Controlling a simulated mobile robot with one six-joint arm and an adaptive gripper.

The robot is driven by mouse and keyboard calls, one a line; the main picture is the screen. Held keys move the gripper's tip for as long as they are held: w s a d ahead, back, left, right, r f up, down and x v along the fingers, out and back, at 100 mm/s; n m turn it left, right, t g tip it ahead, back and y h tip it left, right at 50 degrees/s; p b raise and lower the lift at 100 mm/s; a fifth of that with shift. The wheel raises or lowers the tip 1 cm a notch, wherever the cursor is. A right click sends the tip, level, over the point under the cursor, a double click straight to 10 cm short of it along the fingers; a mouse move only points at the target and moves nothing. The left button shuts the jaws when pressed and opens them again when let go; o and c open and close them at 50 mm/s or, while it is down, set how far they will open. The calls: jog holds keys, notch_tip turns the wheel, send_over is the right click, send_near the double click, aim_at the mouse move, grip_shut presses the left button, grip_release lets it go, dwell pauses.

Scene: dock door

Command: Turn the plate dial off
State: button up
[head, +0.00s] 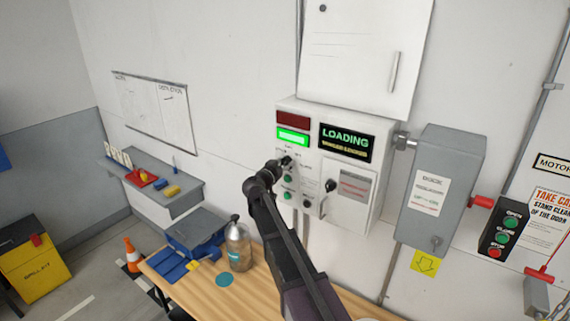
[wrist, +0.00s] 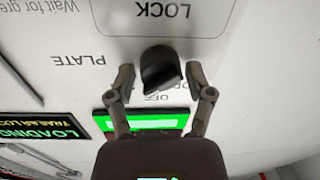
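The plate dial (wrist: 161,70) is a black knob on the white control panel, with PLATE and OFF lettering beside it, upside down in the wrist view. My gripper (wrist: 160,75) is open, one finger on each side of the dial, with a narrow gap visible on both sides. Whether the fingers reach deep enough over the knob is hard to tell. In the head view my gripper (head: 281,163) is at the upper left of the control box (head: 308,187), largely covering the dial.
A lit green lamp (head: 293,137) sits below a dark red one (head: 293,120), beside a LOADING display (head: 345,142). Green buttons (head: 288,178) and a black lever (head: 329,186) are close by. A grey isolator box (head: 436,190) stands right; a wooden table (head: 242,285) is below.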

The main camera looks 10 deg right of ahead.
jog(key=c, duration=0.6)
jog(key=shift+o, duration=0.2)
jog(key=shift+n, duration=0.4)
jog(key=n, duration=0.4)
jog(key=shift+p, duration=0.3)
jog(key=n, duration=0.4)
jog(key=shift+w+a+n+g, duration=0.1)
jog(key=shift+n+g, duration=0.3)
jog(key=o, duration=1.1)
jog(key=shift+o, duration=0.2)
